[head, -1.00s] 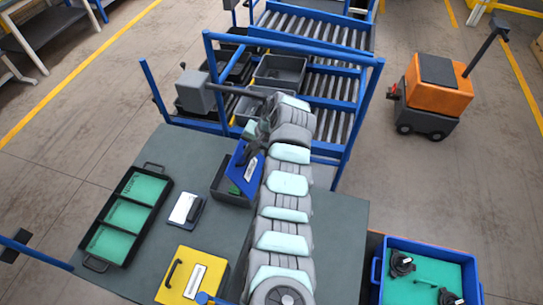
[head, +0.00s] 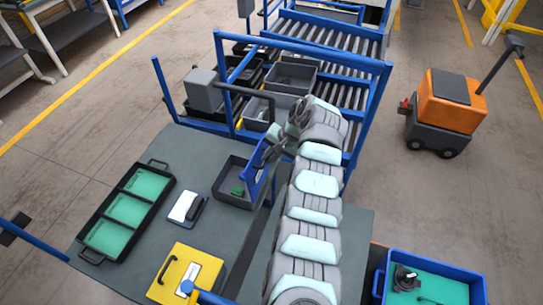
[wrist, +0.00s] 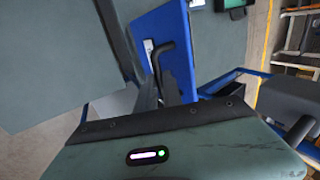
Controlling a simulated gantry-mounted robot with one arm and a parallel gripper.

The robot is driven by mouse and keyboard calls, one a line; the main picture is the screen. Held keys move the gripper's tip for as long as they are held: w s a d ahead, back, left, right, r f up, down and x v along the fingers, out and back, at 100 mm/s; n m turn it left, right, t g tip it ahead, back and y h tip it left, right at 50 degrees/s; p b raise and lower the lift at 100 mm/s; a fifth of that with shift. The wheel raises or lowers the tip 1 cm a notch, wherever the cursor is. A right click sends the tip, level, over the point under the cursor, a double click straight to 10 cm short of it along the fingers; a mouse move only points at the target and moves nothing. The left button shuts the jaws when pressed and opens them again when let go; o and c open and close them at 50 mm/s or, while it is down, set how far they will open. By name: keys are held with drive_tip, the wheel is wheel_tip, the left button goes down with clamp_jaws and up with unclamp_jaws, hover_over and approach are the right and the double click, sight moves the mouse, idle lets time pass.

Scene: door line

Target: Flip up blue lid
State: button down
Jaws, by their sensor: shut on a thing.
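The blue lid (head: 256,176) stands raised, close to upright, at the right side of a dark open box (head: 233,185) on the grey table. My gripper (head: 276,150) is at the lid's far edge, in front of the box's right side. In the wrist view the blue lid (wrist: 168,45) fills the upper middle, with a white label and a dark bent handle (wrist: 160,58). My gripper's fingers (wrist: 168,88) are shut on this handle. The exact contact is partly hidden.
A yellow lid (head: 184,274) with a dark handle lies at the front. A white and dark block (head: 186,207) and a black tray with green compartments (head: 128,210) lie to the left. A blue frame (head: 300,55) with rollers stands behind the table.

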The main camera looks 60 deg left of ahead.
drive_tip(key=shift+s+f, duration=0.15)
drive_tip(key=shift+s, duration=0.05)
drive_tip(key=c, duration=1.7)
unclamp_jaws()
drive_tip(key=shift+s, duration=0.15)
drive_tip(key=shift+o, duration=1.1)
drive_tip(key=b+v, duration=0.1)
drive_tip(key=v, duration=1)
drive_tip(key=shift+b, duration=0.3)
